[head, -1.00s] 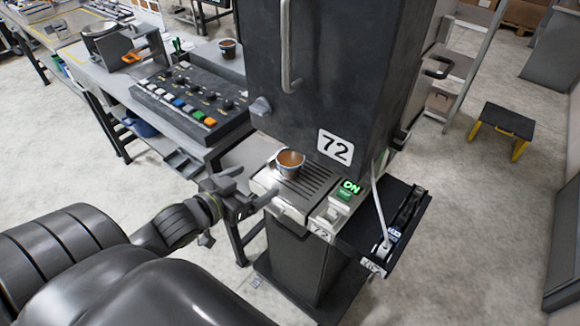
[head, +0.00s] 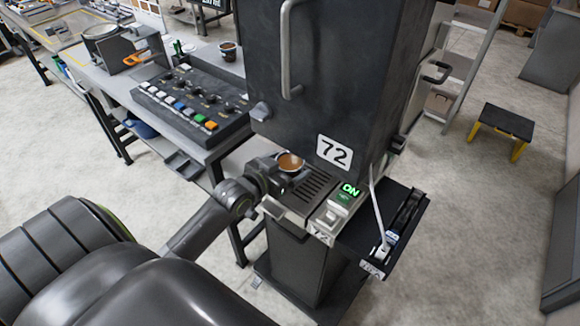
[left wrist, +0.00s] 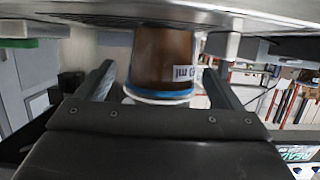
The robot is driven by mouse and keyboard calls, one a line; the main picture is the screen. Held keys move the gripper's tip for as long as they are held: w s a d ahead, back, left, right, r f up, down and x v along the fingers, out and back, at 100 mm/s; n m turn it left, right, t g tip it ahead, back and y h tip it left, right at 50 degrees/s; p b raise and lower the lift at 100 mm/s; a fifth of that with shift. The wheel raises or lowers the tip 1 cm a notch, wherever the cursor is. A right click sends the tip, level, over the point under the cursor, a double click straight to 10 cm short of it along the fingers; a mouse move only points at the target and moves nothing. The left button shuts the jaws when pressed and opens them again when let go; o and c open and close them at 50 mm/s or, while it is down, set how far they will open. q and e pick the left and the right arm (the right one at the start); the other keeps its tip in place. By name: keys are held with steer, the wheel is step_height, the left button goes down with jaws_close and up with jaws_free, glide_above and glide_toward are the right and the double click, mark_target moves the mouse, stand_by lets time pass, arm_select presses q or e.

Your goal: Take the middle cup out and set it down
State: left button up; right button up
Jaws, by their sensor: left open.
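The cup (head: 290,161) stands on the slotted drip tray (head: 318,184) of the dark dispenser marked 72. It is brown inside. In the left wrist view the brown cup (left wrist: 165,58), with a blue band, a pale rim and a printed label, appears upside down between my two fingers. My left gripper (head: 280,170) is open beside the cup, with a finger on each side of it and visible gaps. In the head view the gripper partly hides the cup's lower side. My right gripper is not in view.
The dispenser body (head: 335,80) rises directly behind the tray. A green ON switch (head: 349,190) and a side shelf with a white cable are on the right. A button panel (head: 190,100) and another cup (head: 228,51) are on the bench at left.

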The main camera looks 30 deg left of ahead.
arm_select(q)
steer(key=shift+x, duration=0.8)
steer(key=c, duration=1.2)
steer(key=shift+c, duration=0.2)
